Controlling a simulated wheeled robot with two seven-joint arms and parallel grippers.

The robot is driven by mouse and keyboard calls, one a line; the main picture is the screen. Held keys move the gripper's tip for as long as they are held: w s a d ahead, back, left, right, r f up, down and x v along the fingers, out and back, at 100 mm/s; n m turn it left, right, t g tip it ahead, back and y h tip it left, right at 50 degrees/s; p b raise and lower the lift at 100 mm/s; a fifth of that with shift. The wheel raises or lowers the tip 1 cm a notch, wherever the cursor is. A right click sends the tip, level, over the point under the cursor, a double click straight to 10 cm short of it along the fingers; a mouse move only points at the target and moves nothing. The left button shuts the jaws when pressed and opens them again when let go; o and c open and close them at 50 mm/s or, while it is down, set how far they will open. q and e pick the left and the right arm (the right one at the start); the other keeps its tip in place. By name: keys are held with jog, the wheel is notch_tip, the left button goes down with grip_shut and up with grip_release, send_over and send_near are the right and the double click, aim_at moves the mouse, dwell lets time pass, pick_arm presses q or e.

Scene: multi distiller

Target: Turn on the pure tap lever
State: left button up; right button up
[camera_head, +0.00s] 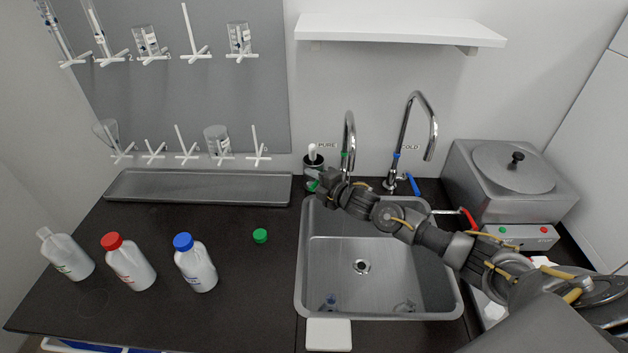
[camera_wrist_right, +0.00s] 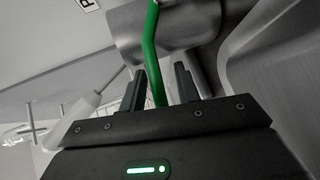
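The pure tap (camera_head: 350,128) is the left chrome tap behind the sink, beside the "PURE" label. Its green lever (camera_head: 312,186) shows only in small part in the head view, at the end of my right gripper (camera_head: 324,181). In the right wrist view the green lever (camera_wrist_right: 149,50) is a long bent bar running down between the two fingers of my right gripper (camera_wrist_right: 161,84). The fingers stand apart, with gaps beside the lever, so the gripper is open around it. My left gripper is not in view.
The cold tap (camera_head: 404,140) with its blue lever (camera_head: 413,184) stands right of the pure tap. My right arm crosses the sink (camera_head: 340,275). A dark brush holder (camera_head: 313,165) stands close by. Several bottles and a green cap (camera_head: 260,236) are on the left counter.

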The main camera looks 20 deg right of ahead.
jog(key=b+v, duration=0.2)
jog(key=v, duration=0.9)
jog(key=shift+w, duration=0.1)
